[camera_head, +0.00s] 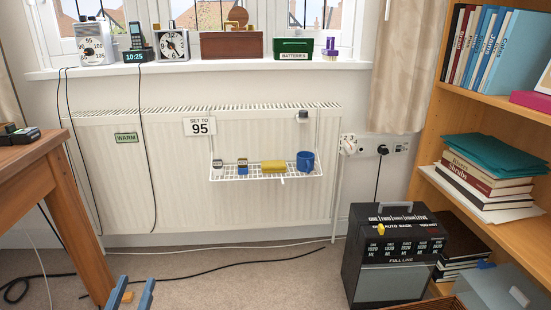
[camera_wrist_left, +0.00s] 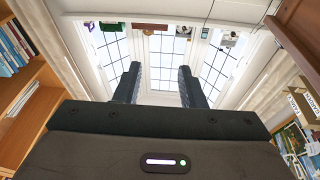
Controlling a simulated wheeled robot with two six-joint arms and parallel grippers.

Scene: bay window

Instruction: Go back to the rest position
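My left gripper (camera_head: 132,295) shows at the bottom left of the head view as two blue fingertips, low in front of the carpet. In the left wrist view the left gripper (camera_wrist_left: 158,82) has its two dark fingers apart with nothing between them, pointing toward the window, which looks upside down there. A small orange-yellow piece (camera_head: 127,297) shows between the fingertips in the head view; I cannot tell what it is. The left arm itself is out of the head view. My right gripper is in neither view.
A wooden table (camera_head: 40,165) stands at the left, its leg close to the left gripper. A radiator (camera_head: 270,205) with a wire rack (camera_head: 232,176) is ahead. A black box unit (camera_head: 393,255) and a bookcase (camera_head: 448,105) stand at the right. Cables cross the otherwise open carpet (camera_head: 250,285).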

